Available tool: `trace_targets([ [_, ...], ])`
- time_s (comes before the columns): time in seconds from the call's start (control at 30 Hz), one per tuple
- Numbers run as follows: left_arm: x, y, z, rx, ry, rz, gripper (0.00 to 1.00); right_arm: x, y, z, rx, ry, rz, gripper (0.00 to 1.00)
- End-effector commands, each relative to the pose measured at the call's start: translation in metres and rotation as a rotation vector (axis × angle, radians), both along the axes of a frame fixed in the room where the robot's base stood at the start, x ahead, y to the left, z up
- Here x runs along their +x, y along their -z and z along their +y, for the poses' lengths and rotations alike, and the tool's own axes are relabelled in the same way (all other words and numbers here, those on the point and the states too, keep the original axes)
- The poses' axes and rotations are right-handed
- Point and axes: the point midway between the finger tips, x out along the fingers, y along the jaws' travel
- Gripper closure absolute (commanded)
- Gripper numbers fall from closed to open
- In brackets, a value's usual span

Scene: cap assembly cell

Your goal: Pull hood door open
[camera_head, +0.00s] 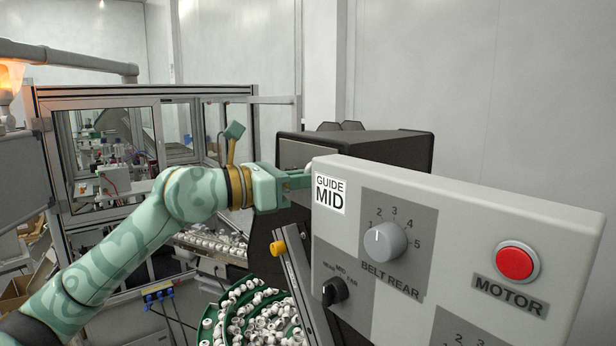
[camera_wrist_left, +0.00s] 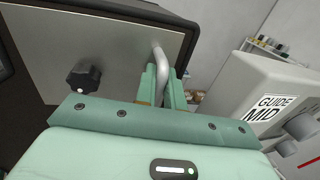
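The hood (camera_head: 380,148) is a dark box behind the control panel in the head view. In the left wrist view its door is a grey metal panel (camera_wrist_left: 60,40) with a dark frame, a black knob (camera_wrist_left: 83,77) and a curved metal handle (camera_wrist_left: 161,62). My left gripper (camera_head: 300,180) is at the hood, partly hidden behind the control panel's edge. In the left wrist view its fingers (camera_wrist_left: 163,90) lie on both sides of the handle and appear closed on it. My right gripper is in neither view.
A control panel (camera_head: 470,210) with knobs and a red motor button (camera_head: 514,263) stands close to the right of my left gripper. A green bowl of white caps (camera_head: 262,318) is below. A framed glass enclosure (camera_head: 100,115) stands at the left.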

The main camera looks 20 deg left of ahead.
Motion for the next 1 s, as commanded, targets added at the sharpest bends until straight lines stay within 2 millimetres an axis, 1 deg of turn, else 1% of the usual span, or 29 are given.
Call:
trace_targets([
  [0.27,0.000,0.000,0.001,-0.001,0.004,0.001,1.00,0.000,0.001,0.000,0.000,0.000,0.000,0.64],
  [0.47,-0.006,0.002,0.009,-0.001,0.055,0.001,1.00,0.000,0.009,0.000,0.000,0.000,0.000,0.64],
  [0.57,-0.011,0.003,0.015,-0.002,0.110,0.002,1.00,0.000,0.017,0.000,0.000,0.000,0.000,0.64],
  [0.8,-0.027,0.003,0.039,-0.006,0.295,0.001,1.00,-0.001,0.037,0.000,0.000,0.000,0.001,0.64],
  [1.0,-0.037,0.000,0.062,-0.006,0.458,0.000,1.00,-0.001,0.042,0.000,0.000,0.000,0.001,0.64],
])
